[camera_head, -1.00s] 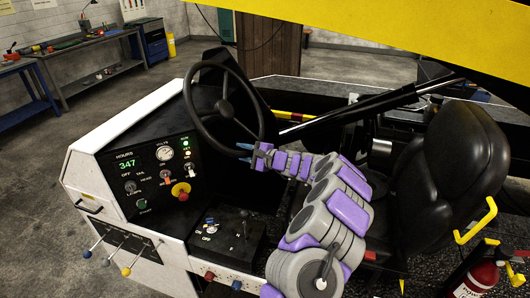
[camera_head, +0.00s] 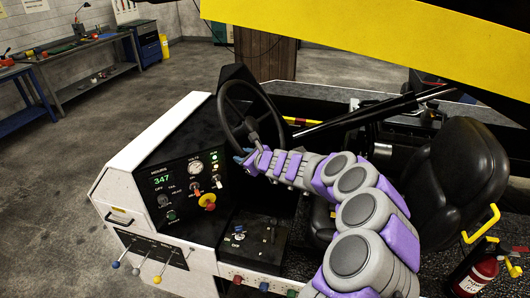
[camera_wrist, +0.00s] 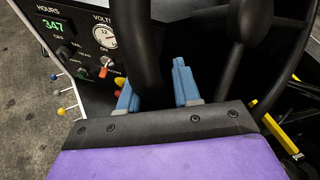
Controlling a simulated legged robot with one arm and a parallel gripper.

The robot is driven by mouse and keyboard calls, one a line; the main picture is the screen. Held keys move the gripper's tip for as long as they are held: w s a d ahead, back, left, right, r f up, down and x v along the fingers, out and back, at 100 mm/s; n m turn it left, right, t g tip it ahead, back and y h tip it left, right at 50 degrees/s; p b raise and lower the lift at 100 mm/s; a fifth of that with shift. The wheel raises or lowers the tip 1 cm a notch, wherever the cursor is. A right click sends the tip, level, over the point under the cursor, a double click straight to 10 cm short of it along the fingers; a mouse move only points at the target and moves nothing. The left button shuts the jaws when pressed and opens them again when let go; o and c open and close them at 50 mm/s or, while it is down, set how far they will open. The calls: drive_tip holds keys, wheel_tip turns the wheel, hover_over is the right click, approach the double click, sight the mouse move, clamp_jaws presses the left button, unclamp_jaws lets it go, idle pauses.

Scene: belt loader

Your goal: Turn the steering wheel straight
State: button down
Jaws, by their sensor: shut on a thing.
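The black steering wheel (camera_head: 225,127) stands on the loader's console, with its hub and spokes facing the seat. In the wrist view its rim (camera_wrist: 146,60) runs down between the two blue fingers. My gripper (camera_head: 246,158) is at the lower left part of the rim in the head view. In the wrist view my gripper (camera_wrist: 158,90) has one finger on each side of the rim and is shut on it.
The control panel (camera_head: 185,180) with switches, a gauge and a red-yellow knob is left of my gripper. The black seat (camera_head: 460,165) is at right, and a yellow beam (camera_head: 380,45) crosses above. A fire extinguisher (camera_head: 476,272) stands at lower right.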

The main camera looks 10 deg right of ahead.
sight(238, 145)
drive_tip(key=shift+a+r+m+p, duration=0.3)
drive_tip(key=shift+r+p, duration=0.2)
drive_tip(key=shift+p, duration=0.15)
drive_tip(key=shift+a+r+m+p, duration=0.3)
drive_tip(key=shift+r+p, duration=0.2)
drive_tip(key=shift+p, duration=0.1)
drive_tip(key=p, duration=0.1)
drive_tip(key=a+r+m+h+p, duration=0.1)
drive_tip(key=p, duration=0.1)
drive_tip(key=shift+w+r, duration=0.2)
drive_tip(key=shift+w, duration=0.05)
drive_tip(key=shift+w+a+r+m+g+h+p, duration=0.15)
drive_tip(key=shift+a+r+m+g+h+p, duration=0.15)
drive_tip(key=shift+p, duration=0.35)
drive_tip(key=shift+w+a+r+m+g+h+p, duration=0.1)
drive_tip(key=shift+r+m+p, duration=0.1)
drive_tip(key=shift+m+p, duration=0.35)
drive_tip(key=c, duration=1.2)
unclamp_jaws()
drive_tip(key=shift+f, duration=0.1)
drive_tip(key=o, duration=0.3)
drive_tip(key=shift+w+f, duration=0.1)
drive_tip(key=shift+w, duration=0.1)
drive_tip(key=shift+s, duration=0.1)
drive_tip(key=shift+s, duration=0.1)
